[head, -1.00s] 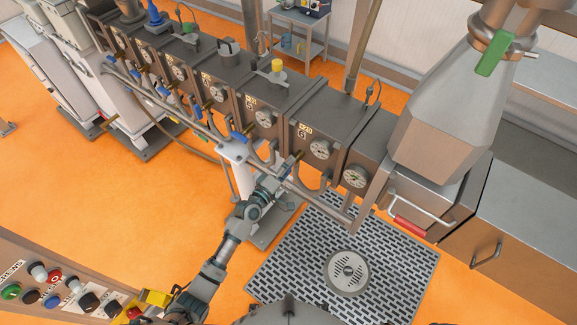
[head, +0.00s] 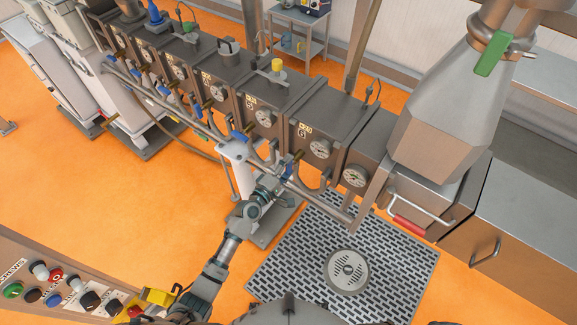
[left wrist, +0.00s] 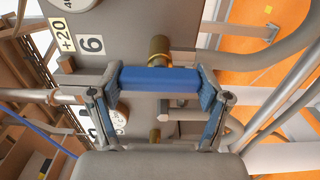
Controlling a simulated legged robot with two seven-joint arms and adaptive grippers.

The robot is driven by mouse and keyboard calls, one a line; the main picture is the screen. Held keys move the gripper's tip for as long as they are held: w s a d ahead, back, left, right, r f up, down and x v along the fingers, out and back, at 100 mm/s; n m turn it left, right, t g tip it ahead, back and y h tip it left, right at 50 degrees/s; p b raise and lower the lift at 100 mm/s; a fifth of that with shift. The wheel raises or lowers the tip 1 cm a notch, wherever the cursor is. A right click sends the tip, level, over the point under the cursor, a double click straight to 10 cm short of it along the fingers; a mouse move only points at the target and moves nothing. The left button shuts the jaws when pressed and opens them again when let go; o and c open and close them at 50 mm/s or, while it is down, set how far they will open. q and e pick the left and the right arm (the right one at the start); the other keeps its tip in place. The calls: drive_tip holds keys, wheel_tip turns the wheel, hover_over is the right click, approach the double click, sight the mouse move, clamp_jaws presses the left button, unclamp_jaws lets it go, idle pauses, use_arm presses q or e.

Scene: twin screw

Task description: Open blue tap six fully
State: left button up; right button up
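Unit six carries a "+20 6" label (left wrist: 78,36) in the left wrist view; its dark box (head: 325,125) stands near the right end of the row in the head view. The blue tap six handle (left wrist: 158,80) lies crosswise under a brass fitting (left wrist: 158,50). My left gripper (left wrist: 160,88) is open, with one finger at each end of the handle; I cannot tell whether the fingers touch it. In the head view the left gripper (head: 283,172) is at the pipe below unit six, and the tap is mostly hidden. My right gripper is not in view.
A pipe (head: 310,190) runs along the row's front, with other blue taps (head: 238,138) to the left. A grey support post (head: 236,165) stands beside my left arm. A button panel (head: 65,285) is at lower left. A floor grate (head: 385,255) lies to the right.

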use_arm(q)
drive_tip(key=o, duration=0.4)
drive_tip(key=shift+w+a, duration=0.1)
drive_tip(key=shift+w+f, duration=0.1)
drive_tip(key=shift+f, duration=0.05)
drive_tip(key=v, duration=1.2)
